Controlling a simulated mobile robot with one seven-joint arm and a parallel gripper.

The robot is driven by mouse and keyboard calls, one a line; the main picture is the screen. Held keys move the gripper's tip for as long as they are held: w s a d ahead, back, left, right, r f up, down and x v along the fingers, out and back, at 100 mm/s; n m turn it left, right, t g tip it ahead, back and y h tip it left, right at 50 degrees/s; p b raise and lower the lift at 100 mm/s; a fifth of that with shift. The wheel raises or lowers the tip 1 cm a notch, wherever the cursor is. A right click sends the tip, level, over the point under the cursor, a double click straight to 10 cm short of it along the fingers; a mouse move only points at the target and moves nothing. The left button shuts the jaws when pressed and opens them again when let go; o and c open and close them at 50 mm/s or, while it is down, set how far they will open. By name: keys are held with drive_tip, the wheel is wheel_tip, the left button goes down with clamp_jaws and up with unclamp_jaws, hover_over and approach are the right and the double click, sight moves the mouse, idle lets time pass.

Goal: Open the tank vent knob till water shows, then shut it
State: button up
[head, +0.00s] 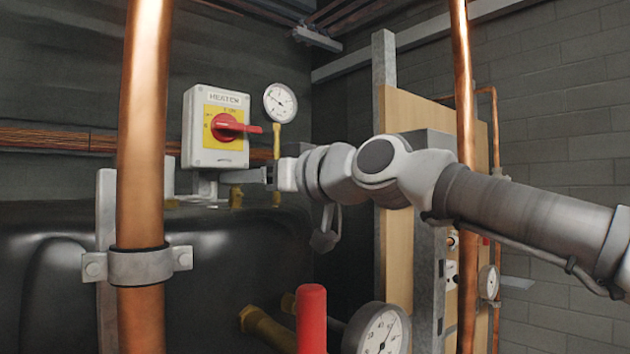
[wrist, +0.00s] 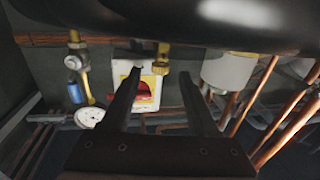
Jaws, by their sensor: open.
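The black tank (head: 60,235) fills the lower left of the head view. A small brass fitting, which looks like the vent knob (head: 236,197), stands on its top below the heater switch. In the wrist view, where the scene appears upside down, the brass vent knob (wrist: 162,58) hangs from the tank's edge between the lines of my two fingers. My gripper (head: 245,175) is just above the knob in the head view. Its fingers (wrist: 162,80) are apart with nothing held. I cannot tell whether they touch the knob. No water is visible at it.
The heater switch box (head: 216,128) with a red handle is close behind my gripper. A gauge (head: 280,103) on a brass stem stands right of it. A thick copper pipe (head: 145,130) rises at front left. A red handle (head: 311,318) and large gauge (head: 378,330) are in front.

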drive_tip(key=b+v, duration=0.2)
drive_tip(key=v, duration=1.1)
drive_tip(key=shift+s+d, duration=0.2)
